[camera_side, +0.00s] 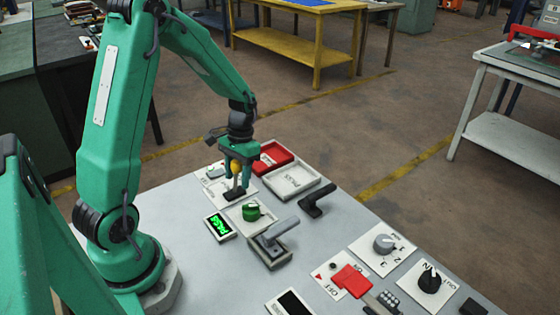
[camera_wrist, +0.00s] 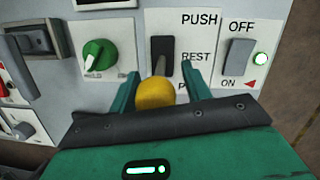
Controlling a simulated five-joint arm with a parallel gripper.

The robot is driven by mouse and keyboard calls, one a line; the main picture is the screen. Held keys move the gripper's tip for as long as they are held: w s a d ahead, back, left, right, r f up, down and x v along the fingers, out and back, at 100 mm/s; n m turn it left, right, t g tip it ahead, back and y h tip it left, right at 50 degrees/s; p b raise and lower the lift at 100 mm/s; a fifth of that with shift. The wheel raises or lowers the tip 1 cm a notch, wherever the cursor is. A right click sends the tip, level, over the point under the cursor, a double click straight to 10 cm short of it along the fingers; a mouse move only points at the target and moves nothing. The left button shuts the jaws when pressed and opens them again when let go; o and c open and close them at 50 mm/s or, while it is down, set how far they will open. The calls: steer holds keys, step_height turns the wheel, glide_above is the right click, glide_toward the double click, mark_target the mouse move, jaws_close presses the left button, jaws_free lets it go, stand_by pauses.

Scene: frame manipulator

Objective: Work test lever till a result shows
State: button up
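The test lever has a yellow knob (camera_wrist: 155,93) and a dark slot plate (camera_wrist: 162,54) marked PUSH at the top and REST in the middle. Its lower label is partly hidden. The grey stem shows near REST. In the side view the knob (camera_side: 236,166) is between the fingers of my gripper (camera_side: 237,180). In the wrist view my gripper (camera_wrist: 158,80) has one finger on each side of the knob; whether both touch it is unclear. A small display (camera_side: 221,226) shows bright green lettering that looks like PASS.
A green dial (camera_wrist: 98,56) and an OFF/ON switch (camera_wrist: 238,55) with a lit green lamp flank the lever. A red tray (camera_side: 284,151) and white tray (camera_side: 309,186) lie behind. A grey-handled fixture (camera_side: 290,250) and black handle (camera_side: 330,195) stand to the right.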

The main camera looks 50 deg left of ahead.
stand_by(0.3)
steer(key=shift+v, duration=3.9)
steer(key=shift+d, duration=0.1)
steer(key=shift+s+d+r, duration=0.1)
steer(key=shift+d+r, duration=0.15)
steer(key=shift+r, duration=0.2)
steer(key=s+d+r+m+t+y, duration=0.1)
steer(key=s+d+r+m+t, duration=0.1)
steer(key=s+d+r+t, duration=0.6)
steer(key=shift+s+d+r, duration=1.8)
steer(key=shift+d+r, duration=0.3)
steer(key=shift+d, duration=0.35)
